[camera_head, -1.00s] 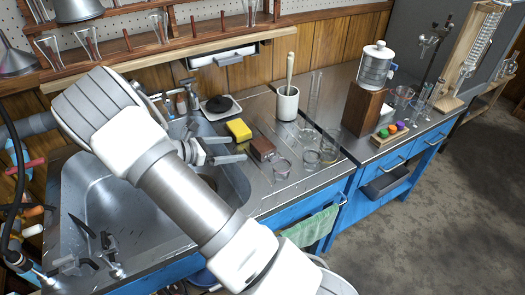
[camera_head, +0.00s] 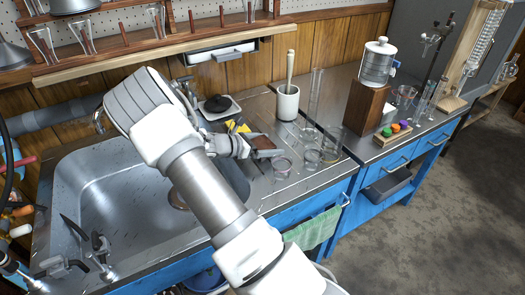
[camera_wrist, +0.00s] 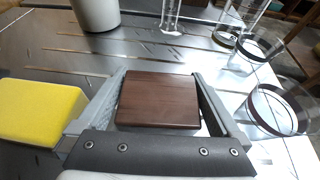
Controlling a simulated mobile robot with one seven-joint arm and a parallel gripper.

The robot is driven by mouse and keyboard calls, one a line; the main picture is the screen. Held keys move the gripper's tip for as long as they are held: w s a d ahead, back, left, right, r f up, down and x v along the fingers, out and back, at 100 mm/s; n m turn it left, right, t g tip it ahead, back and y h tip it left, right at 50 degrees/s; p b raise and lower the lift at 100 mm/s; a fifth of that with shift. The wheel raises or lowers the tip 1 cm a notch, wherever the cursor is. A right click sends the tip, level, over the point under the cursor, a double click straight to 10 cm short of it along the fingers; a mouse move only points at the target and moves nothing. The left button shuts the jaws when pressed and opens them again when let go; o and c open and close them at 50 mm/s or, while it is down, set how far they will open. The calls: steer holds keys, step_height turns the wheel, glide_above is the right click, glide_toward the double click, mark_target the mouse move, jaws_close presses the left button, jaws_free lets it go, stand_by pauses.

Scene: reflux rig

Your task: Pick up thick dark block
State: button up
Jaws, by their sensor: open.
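The thick dark block (camera_wrist: 158,101) is a brown wooden block lying on the steel counter. In the wrist view it sits between the two fingers of my gripper (camera_wrist: 160,98), which is open around it. A narrow gap shows on the right side; I cannot tell if the left finger touches. In the head view the block (camera_head: 262,143) shows partly behind my gripper (camera_head: 256,150), at the counter right of the sink.
A yellow sponge (camera_wrist: 38,112) lies just left of the gripper. Glass beakers (camera_wrist: 278,108) stand close on the right. A white mortar (camera_head: 287,103) stands behind. The sink (camera_head: 110,205) is at the left.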

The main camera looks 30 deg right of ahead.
steer(key=shift+d+f, duration=0.15)
steer(key=shift+d, duration=0.2)
steer(key=c, duration=0.8)
